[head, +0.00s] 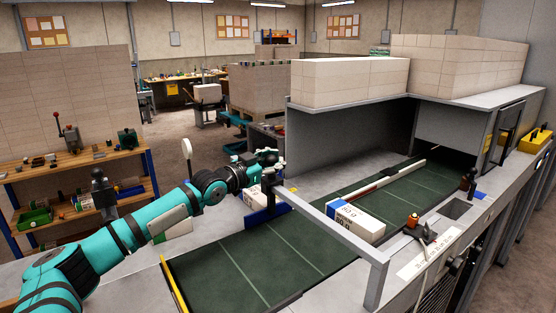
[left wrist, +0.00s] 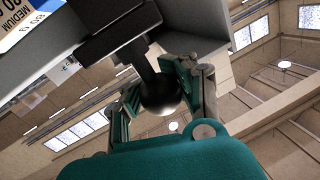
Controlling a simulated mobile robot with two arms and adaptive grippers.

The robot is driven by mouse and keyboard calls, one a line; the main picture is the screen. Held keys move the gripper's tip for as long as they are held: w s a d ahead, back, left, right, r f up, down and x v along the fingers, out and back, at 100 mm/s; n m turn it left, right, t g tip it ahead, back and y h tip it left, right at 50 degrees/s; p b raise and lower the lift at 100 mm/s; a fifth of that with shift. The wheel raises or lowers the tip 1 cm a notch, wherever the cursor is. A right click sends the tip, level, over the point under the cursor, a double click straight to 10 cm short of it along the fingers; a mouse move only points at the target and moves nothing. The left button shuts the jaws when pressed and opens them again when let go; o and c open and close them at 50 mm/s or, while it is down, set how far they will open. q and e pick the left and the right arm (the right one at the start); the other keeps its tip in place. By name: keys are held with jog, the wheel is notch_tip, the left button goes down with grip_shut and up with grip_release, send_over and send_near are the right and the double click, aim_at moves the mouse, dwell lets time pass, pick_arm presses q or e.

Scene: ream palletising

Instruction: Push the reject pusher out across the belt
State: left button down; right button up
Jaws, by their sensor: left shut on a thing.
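My left gripper (head: 268,160) is at the far side of the green belt, at the top of the reject pusher. In the left wrist view the gripper's fingers (left wrist: 162,88) are closed around the pusher's dark round knob (left wrist: 160,95), which sits on a short stem. The pusher's blue plate (head: 266,214) stands at the belt's far edge, below the gripper. A white block with print (head: 252,194) shows just behind the plate. My right gripper is in neither view.
The green belt (head: 285,249) runs diagonally, with a white and blue ream (head: 355,221) on it, right of the plate. A grey rail frame (head: 335,232) crosses above the belt. Large ream stacks (head: 345,80) stand on the housing behind. A wooden shelf (head: 80,165) is at left.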

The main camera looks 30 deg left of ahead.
pick_arm(q)
jog(key=shift+w+a+f, duration=0.25)
jog(key=shift+a+f, duration=0.35)
jog(key=shift+a, duration=0.25)
jog(key=c, duration=1.6)
grip_release()
jog(key=shift+s+d+r, duration=0.1)
jog(key=shift+s+d, duration=0.1)
jog(key=o, duration=0.4)
jog(key=shift+s+r, duration=0.45)
jog(key=shift+s, duration=0.3)
jog(key=shift+o, duration=1.3)
jog(key=shift+s+a+r, duration=0.1)
jog(key=shift+s+a, duration=0.05)
jog(key=shift+a, duration=0.05)
jog(key=shift+o, duration=0.3)
jog(key=shift+a, duration=0.1)
jog(key=shift+w+d, duration=0.2)
jog(key=shift+w, duration=0.25)
jog(key=shift+d, duration=0.15)
jog(key=shift+s, duration=0.2)
jog(key=v, duration=1.1)
jog(key=shift+s, duration=0.3)
